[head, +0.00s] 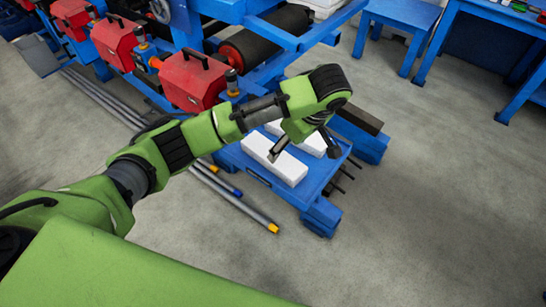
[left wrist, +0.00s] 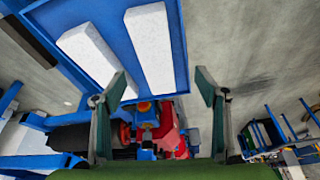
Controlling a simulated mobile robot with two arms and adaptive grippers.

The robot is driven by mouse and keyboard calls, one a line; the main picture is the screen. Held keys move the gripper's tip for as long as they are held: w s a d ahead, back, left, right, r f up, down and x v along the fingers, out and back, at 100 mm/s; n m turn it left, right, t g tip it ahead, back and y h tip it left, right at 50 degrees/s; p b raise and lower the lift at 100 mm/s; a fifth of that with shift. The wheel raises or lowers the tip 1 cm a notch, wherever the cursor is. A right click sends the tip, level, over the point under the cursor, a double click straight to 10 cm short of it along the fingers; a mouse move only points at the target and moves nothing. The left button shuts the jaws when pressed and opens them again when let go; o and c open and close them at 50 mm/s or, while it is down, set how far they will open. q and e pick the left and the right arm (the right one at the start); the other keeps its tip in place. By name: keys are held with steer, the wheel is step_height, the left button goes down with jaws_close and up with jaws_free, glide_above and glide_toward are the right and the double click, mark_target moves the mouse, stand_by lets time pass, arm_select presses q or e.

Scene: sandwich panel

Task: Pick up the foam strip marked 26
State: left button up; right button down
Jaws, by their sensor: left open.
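Two white foam strips lie side by side on a low blue stand (head: 322,183). In the head view, the near strip (head: 283,168) is mostly clear and the far strip (head: 312,145) is partly hidden by my left gripper (head: 304,155). The left gripper hangs over the strips with its fingers spread and nothing between them. In the left wrist view, one strip (left wrist: 152,50) lies ahead, within the gap between the open fingers (left wrist: 160,88), and the other strip (left wrist: 88,58) lies to its left. No number 26 is readable on either strip. My right gripper is out of view.
A blue machine with red boxes (head: 192,82) and a black roller (head: 265,40) stands behind the stand. Bars with coloured ends (head: 240,205) lie on the floor at left. Blue tables (head: 405,18) stand at upper right. The grey floor at right is clear.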

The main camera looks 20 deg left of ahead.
mark_target(289, 169)
arm_select(q)
steer(key=shift+w+a+f+n+b, duration=0.35)
steer(key=shift+a+f+b, duration=0.1)
steer(key=shift+a, duration=0.2)
steer(key=shift+w+a+f+n+b, duration=0.25)
steer(key=shift+w+a+f+b, duration=0.15)
steer(key=shift+a, duration=0.2)
steer(key=shift+y, duration=0.3)
steer(key=p+x, duration=0.1)
steer(key=x, duration=0.3)
steer(key=shift+w+a+f, duration=0.2)
steer(key=shift+f, duration=0.05)
steer(key=x, duration=0.1)
steer(key=p+x, duration=0.1)
steer(key=x, duration=0.2)
steer(key=shift+w+d+f, duration=0.25)
steer(key=shift+w+f, duration=0.1)
steer(key=shift+w, duration=0.05)
steer(key=shift+a+f, duration=0.15)
steer(key=shift+f, duration=0.35)
steer(key=c, duration=1.2)
